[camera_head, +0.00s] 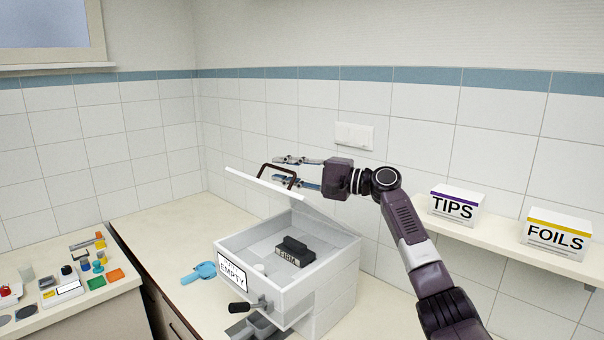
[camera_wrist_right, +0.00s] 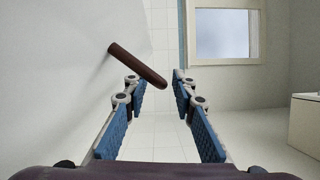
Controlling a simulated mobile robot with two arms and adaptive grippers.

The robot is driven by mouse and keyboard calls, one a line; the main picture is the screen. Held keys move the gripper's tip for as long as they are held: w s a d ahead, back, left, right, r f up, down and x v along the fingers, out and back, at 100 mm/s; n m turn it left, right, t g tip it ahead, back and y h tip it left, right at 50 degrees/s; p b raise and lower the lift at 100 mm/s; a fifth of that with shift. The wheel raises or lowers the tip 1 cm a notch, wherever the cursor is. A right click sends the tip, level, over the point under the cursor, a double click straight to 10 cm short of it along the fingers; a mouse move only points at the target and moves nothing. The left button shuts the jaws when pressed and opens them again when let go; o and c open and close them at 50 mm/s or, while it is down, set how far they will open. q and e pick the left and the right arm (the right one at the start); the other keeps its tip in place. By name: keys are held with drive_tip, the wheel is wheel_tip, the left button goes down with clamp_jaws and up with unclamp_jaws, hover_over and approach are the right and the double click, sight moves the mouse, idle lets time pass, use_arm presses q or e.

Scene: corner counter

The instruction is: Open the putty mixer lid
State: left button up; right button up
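A white box (camera_head: 331,284), taken to be the putty mixer, stands on the counter with a white lid (camera_head: 297,197). The lid is raised and slants up to the left, so the inside shows from above. A dark red-brown bar handle (camera_head: 277,169) is at the lid's raised end. My right gripper (camera_head: 282,172) is open beside the handle. In the right wrist view the handle (camera_wrist_right: 137,65) crosses just ahead of the open fingers (camera_wrist_right: 155,80), not clamped; whether they touch is unclear. My left gripper is out of view.
A dark labelled block (camera_head: 294,251) lies in the box. The box front has an EMPTY label (camera_head: 232,276) and a black-handled crank (camera_head: 239,308). A blue scoop (camera_head: 199,272) lies left. TIPS (camera_head: 455,205) and FOILS (camera_head: 556,234) boxes stand on the right shelf.

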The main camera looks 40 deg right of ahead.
drive_tip(key=v, duration=1.1)
drive_tip(key=shift+s, duration=0.1)
